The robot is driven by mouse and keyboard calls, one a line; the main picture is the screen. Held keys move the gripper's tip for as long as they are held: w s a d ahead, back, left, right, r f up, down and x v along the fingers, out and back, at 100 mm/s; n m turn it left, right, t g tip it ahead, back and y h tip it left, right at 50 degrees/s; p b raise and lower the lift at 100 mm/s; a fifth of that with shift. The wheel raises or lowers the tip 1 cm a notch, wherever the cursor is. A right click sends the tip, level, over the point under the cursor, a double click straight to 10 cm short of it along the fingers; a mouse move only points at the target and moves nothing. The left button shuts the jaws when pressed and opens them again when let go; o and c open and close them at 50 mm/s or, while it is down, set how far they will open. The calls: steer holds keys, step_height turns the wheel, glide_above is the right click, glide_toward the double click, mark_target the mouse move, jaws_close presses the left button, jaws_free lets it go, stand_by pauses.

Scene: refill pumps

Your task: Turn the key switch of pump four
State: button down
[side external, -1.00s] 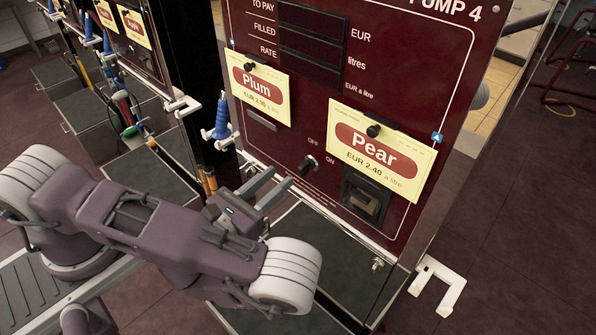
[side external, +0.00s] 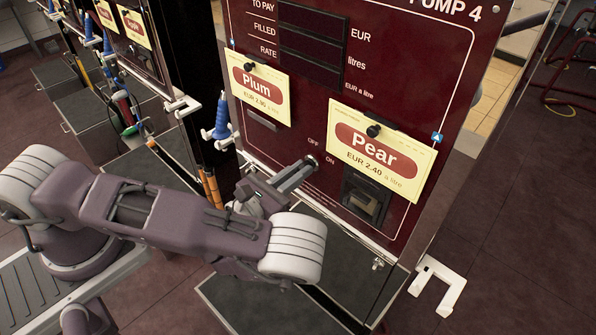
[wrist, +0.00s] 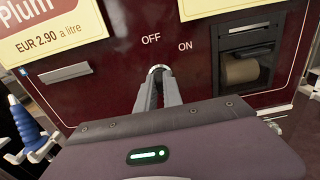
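The key switch (wrist: 158,68) is a small round metal switch on the dark red front panel of pump four (side external: 310,211), below and between the OFF and ON labels. My gripper (side external: 306,164) reaches up to it from the lower left in the side view. In the wrist view my gripper (wrist: 159,77) has its two grey fingertips on either side of the switch key, with a narrow gap between them. The fingers look shut on the key. The tips hide most of the key, so its exact angle cannot be told.
A yellow Plum card (side external: 259,88) and a yellow Pear card (side external: 380,151) hang on the panel above the switch. A receipt slot (wrist: 242,69) is to the right. A blue nozzle (side external: 221,118) hangs at the left. A white bracket (side external: 437,283) juts out at lower right.

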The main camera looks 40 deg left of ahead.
steer(key=shift+m, duration=0.3)
steer(key=m, duration=1.1)
steer(key=shift+d+f, duration=0.1)
steer(key=shift+d, duration=0.05)
steer(key=shift+m, duration=0.3)
stand_by(0.3)
steer(key=c, duration=1.5)
jaws_free()
steer(key=s, duration=0.7)
